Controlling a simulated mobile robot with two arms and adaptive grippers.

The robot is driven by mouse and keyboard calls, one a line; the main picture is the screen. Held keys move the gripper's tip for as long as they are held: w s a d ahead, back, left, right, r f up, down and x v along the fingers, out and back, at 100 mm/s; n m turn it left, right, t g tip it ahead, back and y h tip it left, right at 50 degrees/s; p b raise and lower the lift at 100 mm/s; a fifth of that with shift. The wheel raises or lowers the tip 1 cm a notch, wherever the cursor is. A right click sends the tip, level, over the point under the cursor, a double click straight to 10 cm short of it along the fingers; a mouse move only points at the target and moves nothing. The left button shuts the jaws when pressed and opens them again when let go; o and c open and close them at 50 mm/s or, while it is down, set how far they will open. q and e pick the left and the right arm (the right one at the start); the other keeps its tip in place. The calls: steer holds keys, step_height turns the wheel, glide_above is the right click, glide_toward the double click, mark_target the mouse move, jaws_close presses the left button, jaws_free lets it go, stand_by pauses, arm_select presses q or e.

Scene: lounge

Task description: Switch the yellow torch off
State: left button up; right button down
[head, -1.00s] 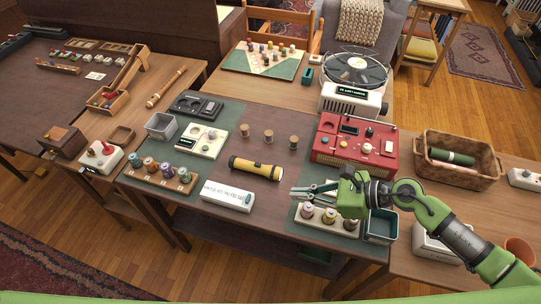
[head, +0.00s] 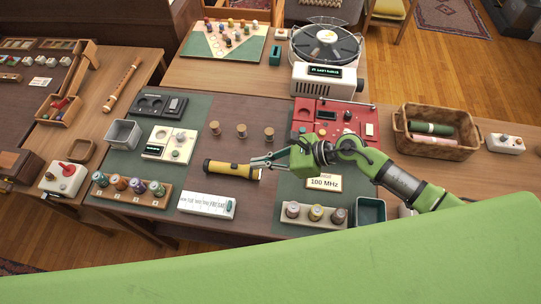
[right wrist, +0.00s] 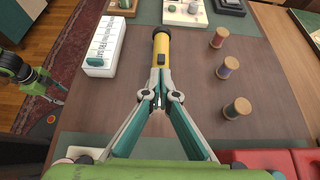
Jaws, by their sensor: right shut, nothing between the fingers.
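The yellow torch (head: 230,168) lies on the brown table between the pale labelled block (head: 207,204) and several wooden spools. It also shows in the right wrist view (right wrist: 162,48), with a dark far end and a small dark switch on its yellow body. My right gripper (head: 256,163) is shut and empty, its fingertips at the torch's near end in the right wrist view (right wrist: 158,88). I cannot tell whether they touch it. My left gripper (right wrist: 45,85) shows at the left of the right wrist view; its jaw state is unclear.
Wooden spools (head: 241,131) stand behind the torch. A bobbin rack (head: 135,192), a grey bin (head: 123,134) and a wicker basket (head: 435,148) stand around. Bare brown table shows in front of the torch.

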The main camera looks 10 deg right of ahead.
mark_target(237, 166)
steer(key=x, duration=0.4)
steer(key=shift+w+p, duration=0.15)
steer(key=shift+p, duration=0.15)
steer(key=shift+f, duration=0.1)
arm_select(q)
steer(key=w, duration=0.1)
steer(key=w+r, duration=0.1)
steer(key=shift+w+d, duration=0.1)
steer(key=shift+w, duration=0.25)
steer(key=shift+s, duration=0.1)
